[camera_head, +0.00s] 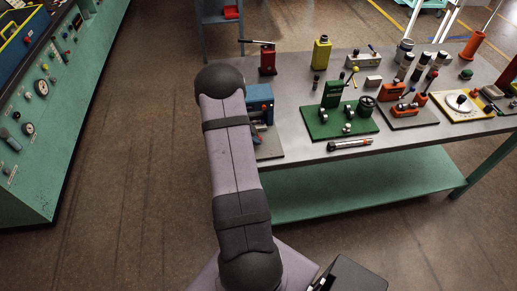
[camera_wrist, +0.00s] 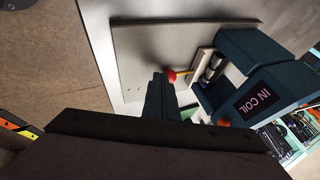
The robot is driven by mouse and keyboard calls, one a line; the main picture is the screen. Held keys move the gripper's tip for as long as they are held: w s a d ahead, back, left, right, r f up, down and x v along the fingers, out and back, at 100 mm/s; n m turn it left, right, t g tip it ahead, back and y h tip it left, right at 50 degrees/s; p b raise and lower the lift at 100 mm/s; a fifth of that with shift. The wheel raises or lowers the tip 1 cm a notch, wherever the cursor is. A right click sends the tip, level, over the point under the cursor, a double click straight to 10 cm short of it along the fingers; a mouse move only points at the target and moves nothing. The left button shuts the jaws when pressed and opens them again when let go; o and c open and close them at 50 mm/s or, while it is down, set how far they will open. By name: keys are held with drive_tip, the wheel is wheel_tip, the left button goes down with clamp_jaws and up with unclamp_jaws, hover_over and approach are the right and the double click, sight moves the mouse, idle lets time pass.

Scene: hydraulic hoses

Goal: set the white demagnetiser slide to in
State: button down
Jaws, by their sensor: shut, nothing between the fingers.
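The demagnetiser is a dark blue unit (camera_wrist: 240,50) on a pale base plate (camera_wrist: 140,45); its display (camera_wrist: 258,99) reads "IN COIL". In the head view the blue unit (camera_head: 258,92) is at the table's left end, partly behind my arm. A pale strip (camera_wrist: 202,62), which looks like the white slide, lies beside a metal cylinder at the unit's opening. A red knob (camera_wrist: 172,76) is near its end. My gripper (camera_wrist: 160,80) is shut and empty, its fingertips close beside the red knob. I cannot tell whether they touch. The head view hides my gripper.
A second red part (camera_wrist: 223,123) shows below the display. In the head view a green fixture (camera_head: 340,118) and a loose metal tube (camera_head: 350,144) are to the right on the grey table (camera_head: 300,152). A red device (camera_head: 267,60) stands behind the blue unit.

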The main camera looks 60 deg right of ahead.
drive_tip(key=shift+w+d+r+p, duration=0.15)
drive_tip(key=shift+w+d+p, duration=0.5)
drive_tip(key=shift+d+p, duration=0.15)
drive_tip(key=shift+w+d+f+p, duration=0.2)
drive_tip(key=shift+w+f+p, duration=0.05)
drive_tip(key=shift+p, duration=0.05)
drive_tip(key=shift+s+a, duration=0.1)
drive_tip(key=shift+a, duration=0.1)
drive_tip(key=shift+s+a+r+b, duration=0.15)
drive_tip(key=shift+s+a+b, duration=0.2)
drive_tip(key=shift+a, duration=0.2)
drive_tip(key=shift+s+a+r+b, duration=0.25)
drive_tip(key=shift+s+a, duration=0.3)
drive_tip(key=shift+a, duration=0.3)
drive_tip(key=v, duration=1)
